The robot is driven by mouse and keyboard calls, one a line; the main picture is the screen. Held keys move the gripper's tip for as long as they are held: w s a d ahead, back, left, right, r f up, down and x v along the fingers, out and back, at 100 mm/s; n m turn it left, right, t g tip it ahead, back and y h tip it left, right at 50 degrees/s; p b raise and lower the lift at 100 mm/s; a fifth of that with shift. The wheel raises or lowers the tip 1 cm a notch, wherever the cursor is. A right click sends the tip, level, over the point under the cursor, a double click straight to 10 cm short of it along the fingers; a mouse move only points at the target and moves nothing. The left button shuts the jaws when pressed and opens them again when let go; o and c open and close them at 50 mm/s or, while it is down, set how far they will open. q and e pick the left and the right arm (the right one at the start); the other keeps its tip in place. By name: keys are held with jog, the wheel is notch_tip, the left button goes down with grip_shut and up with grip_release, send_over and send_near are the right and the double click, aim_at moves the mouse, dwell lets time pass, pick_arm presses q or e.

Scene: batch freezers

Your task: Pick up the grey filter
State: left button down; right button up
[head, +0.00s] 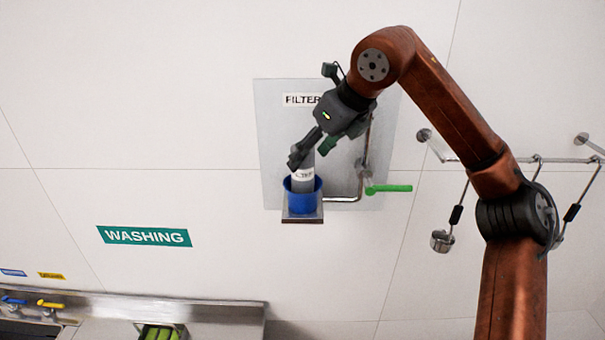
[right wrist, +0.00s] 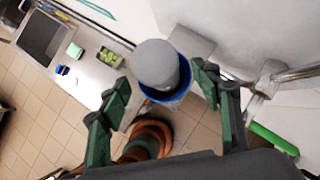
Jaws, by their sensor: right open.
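The grey filter (head: 303,181) stands upright in a blue cup (head: 304,201) on a small wall bracket under the FILTER sign. In the right wrist view the filter (right wrist: 155,64) shows its round grey top, with the blue cup (right wrist: 186,80) around its lower part. My right gripper (head: 314,152) is open at the upper part of the filter. In the right wrist view its two fingers stand on either side of the filter, with a gap showing at each side. The filter's lower end is hidden in the cup. My left gripper is not in view.
A metal pipe with a green lever (head: 388,189) is close to the right of the cup. A wall rail with hanging metal tools (head: 442,240) is farther right. A steel counter (head: 215,312) with a sink and a green-filled container is at the lower left.

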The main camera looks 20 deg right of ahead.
aim_at(303, 177)
jog(key=p+x, duration=0.1)
jog(key=x, duration=0.3)
jog(key=shift+w+a, duration=0.1)
jog(key=shift+c, duration=0.5)
jog(key=shift+w, duration=0.25)
jog(key=c, duration=0.3)
jog(key=shift+s, duration=0.15)
jog(key=c, duration=1)
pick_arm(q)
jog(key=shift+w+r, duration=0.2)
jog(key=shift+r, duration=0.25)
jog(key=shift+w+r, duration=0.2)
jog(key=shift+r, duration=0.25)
pick_arm(e)
jog(key=shift+r, duration=0.1)
jog(key=shift+c, duration=0.6)
